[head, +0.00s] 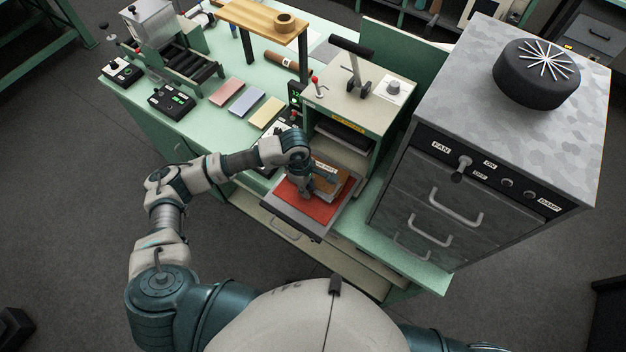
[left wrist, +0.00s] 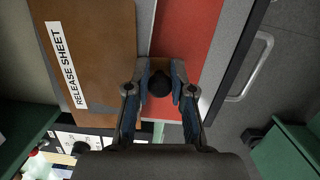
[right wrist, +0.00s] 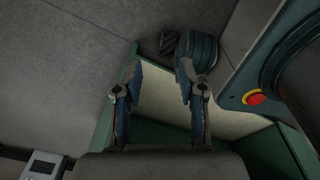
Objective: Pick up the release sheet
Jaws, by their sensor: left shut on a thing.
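The release sheet (left wrist: 95,60) is a flat brown sheet with a white label reading "RELEASE SHEET"; it also shows in the head view (head: 333,182). It is over a red pad (head: 302,204) on the pulled-out tray of the press. My left gripper (head: 305,190) is at the sheet's edge. In the left wrist view its fingers (left wrist: 160,84) are shut on a small brown tab with a dark round knob at that edge. I cannot tell whether the sheet touches the pad. My right gripper (right wrist: 160,80) is open and empty, low beside the green bench.
The press housing (head: 375,100) stands behind the tray. A grey drawer cabinet (head: 440,190) with a black round vent stands to the right. Pink, blue and yellow pads (head: 245,104), control boxes (head: 171,101) and a wooden stand (head: 255,18) occupy the bench to the left.

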